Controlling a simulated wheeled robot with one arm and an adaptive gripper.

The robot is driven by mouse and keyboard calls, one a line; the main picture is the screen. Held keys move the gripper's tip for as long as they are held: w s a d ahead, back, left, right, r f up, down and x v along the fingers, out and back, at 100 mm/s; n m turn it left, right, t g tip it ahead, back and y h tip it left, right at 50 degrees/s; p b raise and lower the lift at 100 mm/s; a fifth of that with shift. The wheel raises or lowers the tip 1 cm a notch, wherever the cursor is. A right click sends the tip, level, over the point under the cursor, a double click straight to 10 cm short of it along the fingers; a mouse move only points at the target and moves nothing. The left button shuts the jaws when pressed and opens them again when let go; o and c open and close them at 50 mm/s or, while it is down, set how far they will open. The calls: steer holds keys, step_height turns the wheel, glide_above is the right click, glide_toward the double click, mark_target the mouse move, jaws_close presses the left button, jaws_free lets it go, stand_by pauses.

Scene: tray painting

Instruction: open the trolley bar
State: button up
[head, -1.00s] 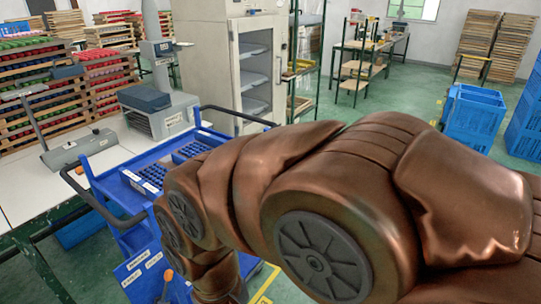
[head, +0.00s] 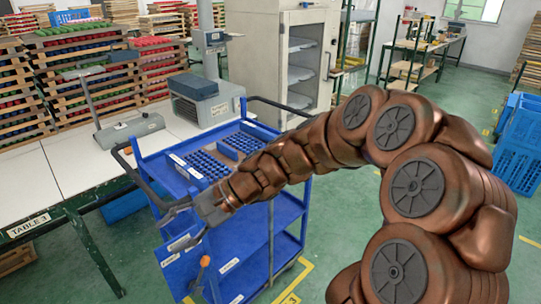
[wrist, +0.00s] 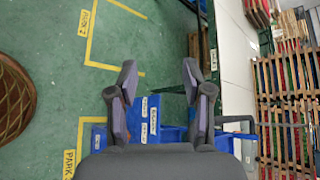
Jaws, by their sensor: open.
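The blue trolley (head: 232,245) stands beside the white table, with dark bars at its two ends. The near dark bar (head: 143,184) runs along its left end; part of it also shows in the wrist view (wrist: 235,119). My gripper (head: 170,231) is at the front left corner of the trolley, beside the near bar's lower end and above a labelled blue panel. In the wrist view my gripper (wrist: 158,88) has its two fingers wide apart with nothing between them. The blue trolley body lies below the fingers there. Whether a finger touches the bar cannot be told.
Blue racks with dark pieces (head: 208,166) lie on the trolley top. The white table (head: 75,160) with grey devices is at left. Blue crates (head: 520,150) stand at right. Green floor with yellow marking (head: 293,281) is clear in front.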

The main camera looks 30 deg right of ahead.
steer(key=w+d+m+t, duration=0.8)
steer(key=w+d+m, duration=0.2)
steer(key=w+d, duration=0.4)
steer(key=w+d+f+m+t+h, duration=0.1)
steer(key=d+f+m+t+h, duration=0.2)
steer(key=d, duration=0.6)
steer(key=w+d+f+m+t+h+b, duration=0.1)
steer(key=d+f+m+t+h, duration=0.1)
steer(key=d+m, duration=0.45)
steer(key=w+d+f+m+t+h, duration=0.1)
steer(key=d+f+m+t+h, duration=0.15)
steer(key=d, duration=0.85)
steer(key=shift+m+g, duration=0.3)
steer(key=shift+g, duration=0.05)
steer(key=shift+a+r+p+x, duration=0.1)
steer(key=shift+p+x, duration=0.3)
steer(key=shift+x, duration=1.4)
steer(key=shift+a+r+p+x, duration=0.15)
steer(key=shift+p+x, duration=0.25)
steer(key=shift+x, duration=1.4)
jaws_close()
